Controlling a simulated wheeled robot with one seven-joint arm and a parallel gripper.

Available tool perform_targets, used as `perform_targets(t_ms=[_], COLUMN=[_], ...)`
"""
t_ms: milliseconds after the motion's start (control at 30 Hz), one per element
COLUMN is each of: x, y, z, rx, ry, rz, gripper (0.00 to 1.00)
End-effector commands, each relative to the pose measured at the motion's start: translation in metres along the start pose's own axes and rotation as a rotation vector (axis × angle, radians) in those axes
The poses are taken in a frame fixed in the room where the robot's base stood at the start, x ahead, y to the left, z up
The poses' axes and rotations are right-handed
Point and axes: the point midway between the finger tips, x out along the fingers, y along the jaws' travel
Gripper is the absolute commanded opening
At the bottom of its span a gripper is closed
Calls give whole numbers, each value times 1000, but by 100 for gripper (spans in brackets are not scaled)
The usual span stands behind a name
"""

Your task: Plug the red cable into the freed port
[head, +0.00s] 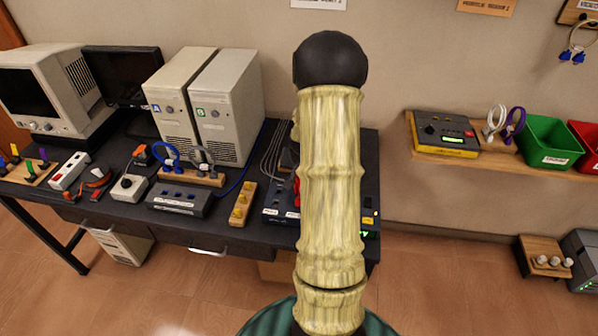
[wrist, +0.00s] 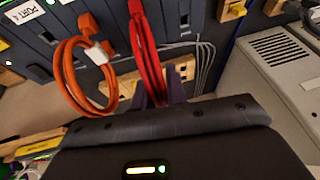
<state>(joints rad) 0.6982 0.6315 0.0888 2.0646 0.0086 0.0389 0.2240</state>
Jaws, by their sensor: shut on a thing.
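In the wrist view the red cable (wrist: 148,55) is a narrow loop between the dark fingers of my gripper (wrist: 161,93), which is shut on it. Its upper end runs out of the top of the frame, so I cannot tell whether its plug touches a port. The dark port panel (wrist: 66,35) lies beyond, with a white "PORT 4" label (wrist: 33,14). An orange cable (wrist: 75,80) hangs coiled from a plug beside that label, left of the red one. In the head view my arm hides the gripper and most of the panel (head: 283,216).
A wall shelf (head: 470,155) stands right, past a gap.

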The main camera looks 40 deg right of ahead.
Motion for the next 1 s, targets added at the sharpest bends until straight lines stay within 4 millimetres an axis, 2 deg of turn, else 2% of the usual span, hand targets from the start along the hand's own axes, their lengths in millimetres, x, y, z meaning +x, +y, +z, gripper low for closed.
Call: perform_targets(t_ms=[1000], x=[5], y=[1], z=[2], rx=[0], ry=[0], rz=[0], gripper=[0])
